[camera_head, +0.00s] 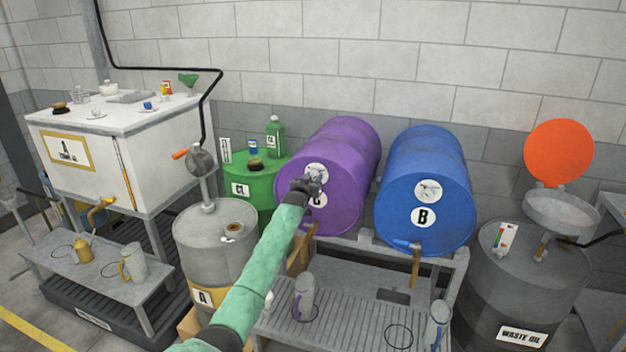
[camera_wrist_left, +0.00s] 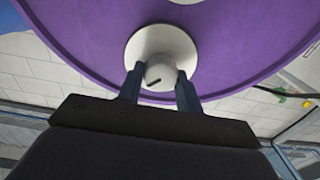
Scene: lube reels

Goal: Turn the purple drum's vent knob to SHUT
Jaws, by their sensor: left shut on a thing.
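The purple drum (camera_head: 345,150) lies on its side on a rack, its round end facing me. Its pale vent knob on a round plate (camera_head: 316,170) is on the upper part of that end, partly hidden by my gripper. My left gripper (camera_head: 310,184) reaches up to it. In the left wrist view the gripper (camera_wrist_left: 161,85) has its two fingers closed on either side of the white knob (camera_wrist_left: 160,76), which has a short dark mark on its face. I cannot read any SHUT lettering. My right gripper is not in view.
A blue drum (camera_head: 424,190) marked B lies right beside the purple one. A green drum (camera_head: 250,190) and a grey drum (camera_head: 215,250) stand to the left. Mugs stand on the slatted shelf (camera_head: 350,320) below. A waste oil drum (camera_head: 530,280) with a funnel is at right.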

